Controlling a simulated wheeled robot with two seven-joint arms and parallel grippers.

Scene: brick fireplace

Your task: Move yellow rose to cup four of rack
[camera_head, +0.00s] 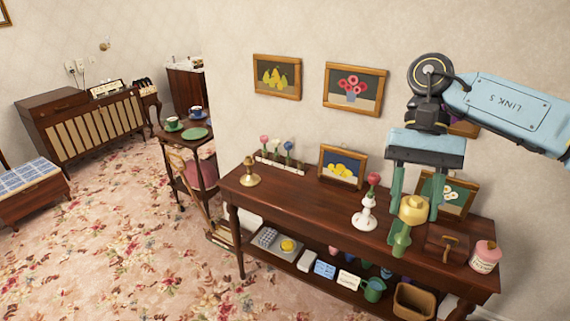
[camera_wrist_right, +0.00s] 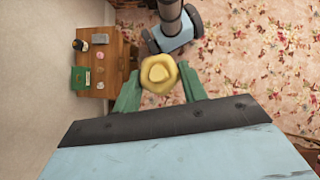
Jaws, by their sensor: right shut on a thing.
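The yellow rose (camera_head: 413,209) is held upright between the green fingers of my right gripper (camera_head: 415,205), above the right part of the dark wooden sideboard (camera_head: 320,198). Its green stem points down. In the right wrist view the rose (camera_wrist_right: 158,75) sits between the fingertips of the right gripper (camera_wrist_right: 158,88). The low white rack (camera_head: 281,166) stands at the back left of the sideboard, well left of the gripper. My left gripper is not in view.
A white vase (camera_head: 364,215) with a red rose stands just left of the held rose. A brass bell (camera_head: 249,175) is near the rack. Framed pictures (camera_head: 341,167) lean behind. A wooden box (camera_head: 447,243) and pink jar (camera_head: 485,257) stand right. The sideboard's middle front is clear.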

